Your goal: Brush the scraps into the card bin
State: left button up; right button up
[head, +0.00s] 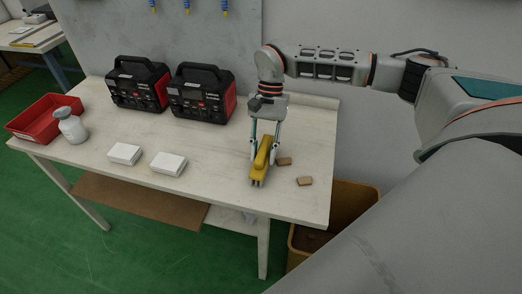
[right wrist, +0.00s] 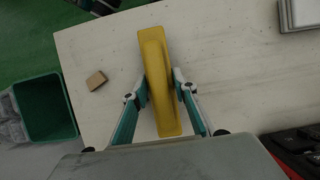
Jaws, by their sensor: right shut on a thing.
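My right gripper (head: 265,150) is shut on a yellow brush (head: 261,160) over the right part of the table. The brush also shows between the fingers in the right wrist view (right wrist: 160,80). Two small brown scraps lie on the tabletop to the right of the brush, one close beside it (head: 284,161) and one nearer the right edge (head: 305,181). Only one scrap (right wrist: 96,81) shows in the right wrist view. A yellow-brown bin (head: 352,203) stands on the floor at the table's right end, partly hidden by the table and my arm. My left gripper is not seen.
A green bin (right wrist: 45,105) shows beside the table in the right wrist view.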

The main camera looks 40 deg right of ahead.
jog(key=shift+s+d+p, duration=0.55)
jog(key=shift+s+d, duration=0.45)
jog(key=shift+s, duration=0.2)
jog(key=shift+s+d+p, duration=0.55)
jog(key=shift+s+d, duration=0.4)
jog(key=shift+s, duration=0.2)
jog(key=shift+s+d+p, duration=1)
jog(key=shift+s+d, duration=0.95)
jog(key=shift+s, duration=0.3)
jog(key=shift+s+d+p, duration=0.6)
jog(key=shift+s+d, duration=0.6)
jog(key=shift+s, duration=0.2)
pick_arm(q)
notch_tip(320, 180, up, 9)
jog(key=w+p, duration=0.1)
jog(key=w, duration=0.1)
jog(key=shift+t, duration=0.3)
pick_arm(e)
jog(key=s+d, duration=0.4)
jog(key=shift+s, duration=0.4)
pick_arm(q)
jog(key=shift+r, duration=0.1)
